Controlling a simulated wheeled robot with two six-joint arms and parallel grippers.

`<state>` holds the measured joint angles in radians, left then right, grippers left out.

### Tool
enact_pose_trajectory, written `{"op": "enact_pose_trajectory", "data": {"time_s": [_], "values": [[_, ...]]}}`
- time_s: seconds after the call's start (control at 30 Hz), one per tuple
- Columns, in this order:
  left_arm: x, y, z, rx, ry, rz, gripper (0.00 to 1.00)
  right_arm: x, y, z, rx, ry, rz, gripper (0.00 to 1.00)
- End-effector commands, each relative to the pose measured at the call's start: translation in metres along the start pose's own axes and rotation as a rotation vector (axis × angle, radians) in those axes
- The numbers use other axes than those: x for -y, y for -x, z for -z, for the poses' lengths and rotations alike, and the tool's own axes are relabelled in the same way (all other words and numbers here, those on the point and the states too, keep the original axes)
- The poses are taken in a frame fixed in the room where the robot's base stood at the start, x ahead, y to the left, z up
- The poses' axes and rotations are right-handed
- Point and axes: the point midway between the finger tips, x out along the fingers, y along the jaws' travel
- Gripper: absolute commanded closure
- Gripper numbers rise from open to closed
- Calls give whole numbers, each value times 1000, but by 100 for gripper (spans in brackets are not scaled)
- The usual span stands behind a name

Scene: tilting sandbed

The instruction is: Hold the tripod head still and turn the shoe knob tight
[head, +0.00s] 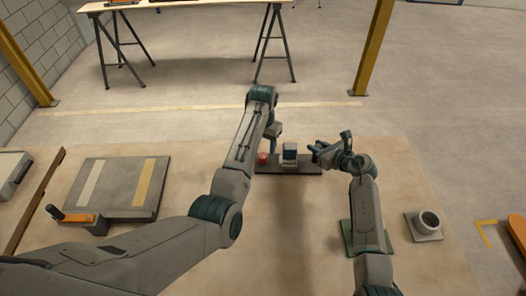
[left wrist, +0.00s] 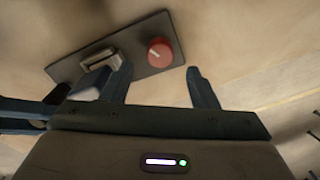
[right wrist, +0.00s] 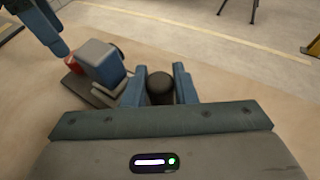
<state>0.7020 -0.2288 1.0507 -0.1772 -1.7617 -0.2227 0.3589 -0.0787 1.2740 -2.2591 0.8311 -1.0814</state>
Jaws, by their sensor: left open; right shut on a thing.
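The tripod head (head: 290,149) is a grey and blue block standing on a dark base plate (head: 302,168). It also shows in the right wrist view (right wrist: 100,60). The red shoe knob (head: 263,158) sits to its left and shows as a round disc in the left wrist view (left wrist: 160,52). My left gripper (head: 271,140) is open and empty above the knob's side of the plate; the knob shows beyond its parted fingers. My right gripper (right wrist: 158,88) is shut on a dark round-ended handle (right wrist: 160,86) beside the block. Whether that handle joins the block is hidden.
A grey board (head: 118,188) with pale and yellow strips lies on the left, with an orange-handled tool (head: 80,217) by it. A grey ring-shaped part (head: 427,222) sits on the right. A green mat (head: 349,240) lies under my right arm. Bare tabletop surrounds the plate.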

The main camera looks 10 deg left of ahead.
Motion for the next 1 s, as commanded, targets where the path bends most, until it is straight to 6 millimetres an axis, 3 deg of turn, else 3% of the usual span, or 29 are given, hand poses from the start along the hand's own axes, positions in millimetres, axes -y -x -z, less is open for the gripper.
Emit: {"op": "enact_pose_trajectory", "data": {"time_s": [0.1,0.33,0.83,0.87,0.97,1.0], "values": [[0,27,1,-4,0,1,46,0,0,0,0,0,0,100],[0,61,0,-2,1,0,46,0,0,0,0,0,0,100],[0,70,0,1,0,0,46,0,0,0,0,0,0,100],[0,70,0,1,0,0,46,0,0,0,0,0,0,69],[0,70,0,1,0,0,46,0,0,0,0,0,0,50],[0,69,0,1,0,0,46,0,0,0,0,0,0,50]]}}
